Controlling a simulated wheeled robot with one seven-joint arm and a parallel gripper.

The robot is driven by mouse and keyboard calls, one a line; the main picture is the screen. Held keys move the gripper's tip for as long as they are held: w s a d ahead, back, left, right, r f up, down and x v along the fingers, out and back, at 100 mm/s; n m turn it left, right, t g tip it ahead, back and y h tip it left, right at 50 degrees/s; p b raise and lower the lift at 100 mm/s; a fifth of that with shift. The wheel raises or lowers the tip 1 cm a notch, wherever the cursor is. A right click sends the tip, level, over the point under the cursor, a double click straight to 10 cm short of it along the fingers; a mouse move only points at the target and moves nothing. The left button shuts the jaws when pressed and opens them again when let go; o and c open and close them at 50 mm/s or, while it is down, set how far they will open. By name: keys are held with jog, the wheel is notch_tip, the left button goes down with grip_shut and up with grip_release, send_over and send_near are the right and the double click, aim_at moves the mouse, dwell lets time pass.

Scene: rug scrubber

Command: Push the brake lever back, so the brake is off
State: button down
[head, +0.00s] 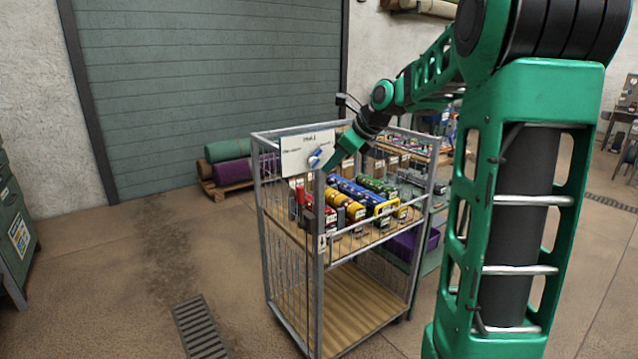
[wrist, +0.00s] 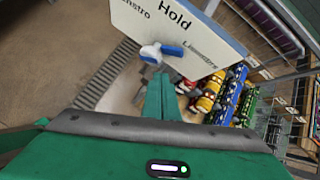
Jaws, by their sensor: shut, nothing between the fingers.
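A small lever with a blue handle and a white hub (head: 315,159) sits at the lower edge of a white sign (head: 305,142) on the front corner of a wire cage trolley (head: 262,200). In the wrist view the lever (wrist: 162,51) lies with its blue end to the right, below the word "Hold" on the sign (wrist: 165,22). I cannot tell for sure that it is the brake lever. My gripper (head: 330,165) is shut and empty, pointing down just right of the lever. In the wrist view its fingers (wrist: 160,92) show just below the lever; contact is unclear.
Several coloured rollers (head: 352,205) lie on the trolley's upper shelf, close by my gripper. The lower shelf (head: 355,300) is bare. Rolled rugs (head: 228,150) lie on a pallet behind. The floor to the left, around a drain grate (head: 200,325), is clear.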

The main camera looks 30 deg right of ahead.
jog(key=s+f+t+y, duration=0.1)
jog(key=s+f+t, duration=0.1)
jog(key=s+f, duration=0.3)
jog(key=m+t, duration=0.4)
send_near(303, 196)
jog(key=x, duration=0.5)
jog(key=shift+a+f, duration=0.1)
jog(key=shift+w, duration=0.55)
